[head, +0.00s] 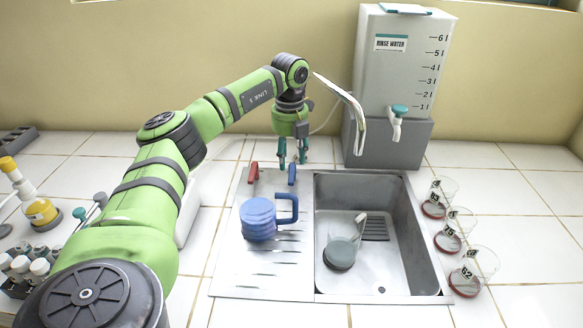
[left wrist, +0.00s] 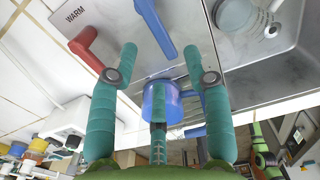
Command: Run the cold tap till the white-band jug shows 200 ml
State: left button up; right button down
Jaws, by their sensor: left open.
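My left gripper (head: 291,163) is open and points down behind the drainboard, close to the tap levers. In the left wrist view its fingertips (left wrist: 160,55) are apart, with the blue lever (left wrist: 155,28) ahead between them, apparently not gripped. The blue lever (head: 292,174) is right of the red lever (head: 254,172), which is beside the word WARM in the left wrist view. A clear jug with a grey-green lower part (head: 341,253) stands in the sink; its band and level are unreadable. The chrome spout (head: 355,112) shows no clear stream. My right gripper is out of view.
A blue jug (head: 258,222) stands on the drainboard (head: 235,275) left of the sink basin (head: 405,265). The rinse-water tank (head: 405,65) is behind. Several clear beakers (head: 480,263) line the right side. Bottles and vials crowd the left.

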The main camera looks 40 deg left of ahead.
aim_at(292, 179)
pick_arm(q)
notch_tip(292, 179, down, 4)
jog(key=shift+s+r+p, duration=0.1)
jog(key=shift+s+p, duration=0.05)
jog(key=shift+p, duration=0.15)
jog(key=shift+f, duration=0.55)
grip_shut()
jog(key=shift+a, duration=0.1)
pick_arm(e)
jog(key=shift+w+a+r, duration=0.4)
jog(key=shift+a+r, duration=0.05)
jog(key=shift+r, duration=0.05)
